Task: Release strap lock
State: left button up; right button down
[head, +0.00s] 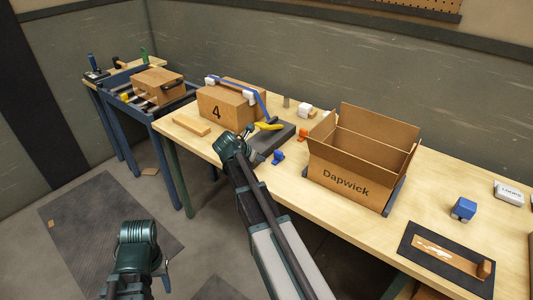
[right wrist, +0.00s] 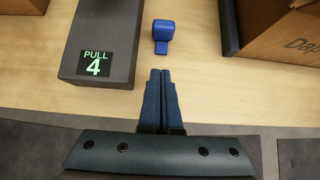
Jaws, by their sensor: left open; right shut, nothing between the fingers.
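A box marked 4 (head: 228,102) stands on the long table with a blue strap (head: 252,90) running over its top. A dark grey block (head: 277,139) lies beside it; its label reads "PULL 4" in the right wrist view (right wrist: 75,45). A small blue piece (head: 278,157) sits on the table right of the block, also in the right wrist view (right wrist: 162,34). My right gripper (right wrist: 160,72) is shut and empty at the table's near edge, apart from the blue piece. My left gripper (head: 138,285) is open, low and away from the table; its fingers are hard to make out.
A yellow tool-like thing (head: 269,126) lies near the block. An open carton marked Dapwick (head: 345,182) stands to the right. A wooden bar (head: 191,125) lies left of the box. A blue cube (head: 464,209) and a dark mat (head: 420,255) are further right.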

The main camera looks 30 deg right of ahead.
pick_arm(q)
notch_tip(320, 180, up, 3)
jog(key=shift+f+p, duration=0.1)
jog(key=shift+p, duration=0.85)
pick_arm(e)
jog(key=v, duration=0.4)
pick_arm(q)
notch_tip(320, 180, up, 2)
jog(key=shift+r+p, duration=0.15)
jog(key=shift+p, duration=1)
pick_arm(e)
jog(key=s+a+f+m+g+y, duration=0.1)
jog(key=s+a+f+m+y, duration=0.1)
jog(key=s+a+m, duration=0.7)
jog(key=s+a+f+m+g+y, duration=0.2)
jog(key=s+a+m+y, duration=0.3)
jog(key=s+a+m, duration=0.4)
jog(key=s+a, duration=0.7)
jog(key=a, duration=0.6)
jog(key=shift+m+g, duration=0.3)
